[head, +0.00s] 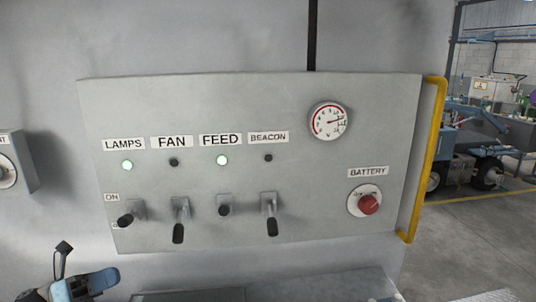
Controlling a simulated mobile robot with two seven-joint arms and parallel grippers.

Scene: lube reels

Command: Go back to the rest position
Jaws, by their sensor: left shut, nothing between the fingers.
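My left gripper (64,248) is at the bottom left corner, below and left of the grey control panel (310,200). It is shut and empty, and apart from the panel's switches. Part of my left arm is cut off by the lower edge of the picture. My right gripper is not in view.
The panel has LAMPS (129,219), FAN (179,222), FEED (225,207) and BEACON (270,215) switches. LAMPS and FEED lights glow green; FAN and BEACON are dark. A gauge (330,121), red BATTERY knob (369,204) and yellow rail (427,160) are at right.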

